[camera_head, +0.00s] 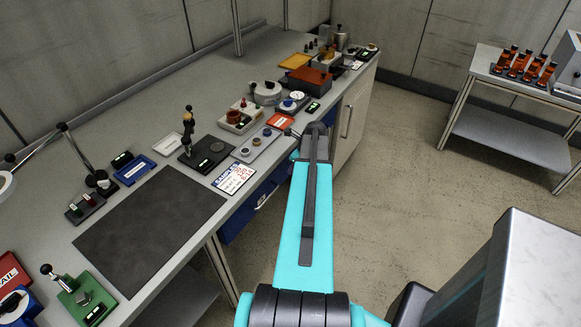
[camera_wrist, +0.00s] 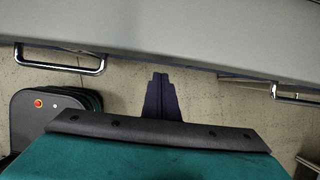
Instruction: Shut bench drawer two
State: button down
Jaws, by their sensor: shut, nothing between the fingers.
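In the head view a blue drawer front (camera_head: 240,222) with a pale handle (camera_head: 266,196) shows under the bench, partly hidden by my arm. I cannot read its number or tell how far it stands out. In the wrist view my gripper (camera_wrist: 160,76) is shut and empty, its fingers pointing toward the bench's front edge. A metal bar handle (camera_wrist: 92,66) lies left of it and another handle (camera_wrist: 295,97) lies right of it. Both are apart from the fingers. In the head view my arm hides most of the gripper near the bench edge.
The bench top (camera_head: 140,215) carries a dark mat (camera_head: 150,230), small devices and a white kettle-like pot (camera_head: 266,92). A pale cabinet (camera_head: 350,122) stands under the far end. The floor between is clear.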

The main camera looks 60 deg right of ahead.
jog(key=s+b+v, duration=0.1)
jog(key=b+v, duration=0.1)
jog(key=v, duration=0.8)
jog(key=shift+s+b, duration=0.3)
jog(key=shift+s, duration=0.25)
jog(key=shift+d, duration=0.1)
